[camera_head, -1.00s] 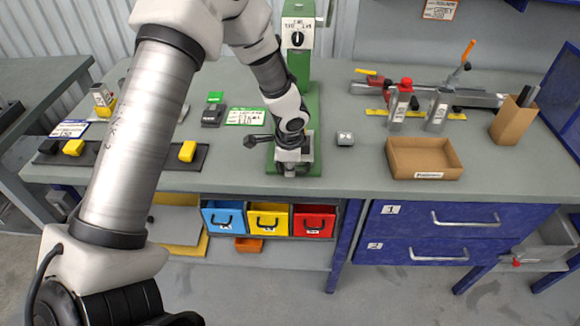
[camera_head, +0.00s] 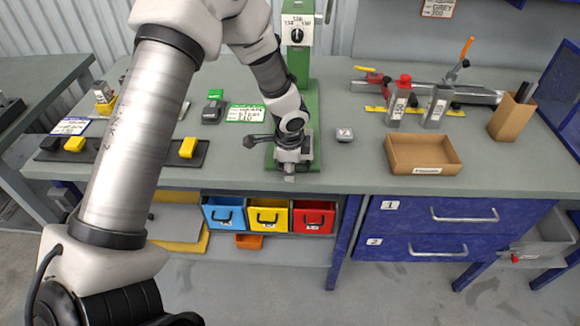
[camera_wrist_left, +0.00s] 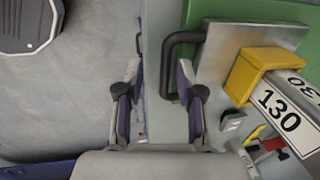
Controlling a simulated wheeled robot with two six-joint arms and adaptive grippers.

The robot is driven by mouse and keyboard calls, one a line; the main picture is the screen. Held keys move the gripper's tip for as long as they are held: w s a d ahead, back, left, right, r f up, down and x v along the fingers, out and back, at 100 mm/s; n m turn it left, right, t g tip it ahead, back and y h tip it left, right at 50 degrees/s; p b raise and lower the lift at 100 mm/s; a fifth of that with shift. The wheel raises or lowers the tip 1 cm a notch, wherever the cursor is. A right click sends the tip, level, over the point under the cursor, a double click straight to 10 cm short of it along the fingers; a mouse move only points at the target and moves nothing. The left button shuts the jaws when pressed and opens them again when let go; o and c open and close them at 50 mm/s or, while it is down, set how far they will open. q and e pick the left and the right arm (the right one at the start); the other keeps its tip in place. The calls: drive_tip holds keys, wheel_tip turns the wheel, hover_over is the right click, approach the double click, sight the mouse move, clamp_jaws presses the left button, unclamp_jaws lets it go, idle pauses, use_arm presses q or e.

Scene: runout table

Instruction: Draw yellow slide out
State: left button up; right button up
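My left gripper (camera_head: 289,172) is above the front part of the table, over the green stand's base and higher than the yellow drawer. The yellow drawer cannot be made out in that view. My right gripper is not in view.
A green stand (camera_head: 311,108) with a dial rises behind my gripper. The wrist view shows a dark handle (camera_wrist_left: 176,62) and a yellow piece (camera_wrist_left: 247,76) near a "130" label. A cardboard tray (camera_head: 424,150) lies to the right. Floor in front of the drawers looks clear.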

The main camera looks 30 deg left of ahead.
use_arm(q)
wheel_tip(320, 180, up, 12)
drive_tip(key=s+d, duration=0.1)
drive_tip(key=s, duration=0.1)
drive_tip(key=shift+d+f, duration=0.15)
drive_tip(key=shift+f, duration=0.05)
